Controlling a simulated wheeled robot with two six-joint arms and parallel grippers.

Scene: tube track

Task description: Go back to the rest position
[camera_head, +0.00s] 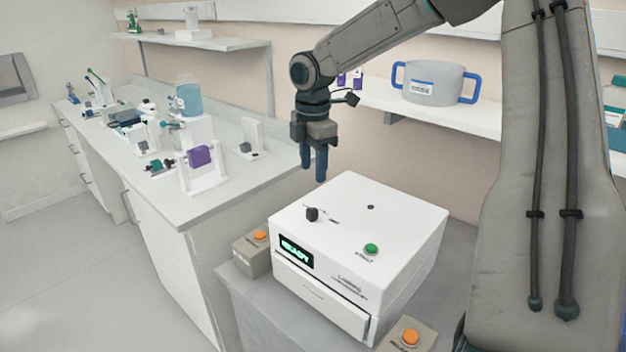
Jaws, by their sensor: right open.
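My right gripper (314,162) hangs from the arm that comes in from the upper right. Its two blue fingers point down, apart and with nothing between them. It is in the air above the back left corner of a white machine (400,215), not touching it. The machine has a lit green display (297,253) reading READY, a green button (371,249) and a black knob (312,214) on top. My left gripper is not in view.
Grey boxes with orange buttons stand left (260,236) and front right (410,338) of the machine. A long bench (215,205) on the left holds several lab devices. A wall shelf (440,112) carries a grey pot (433,83) with blue handles, behind the arm.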

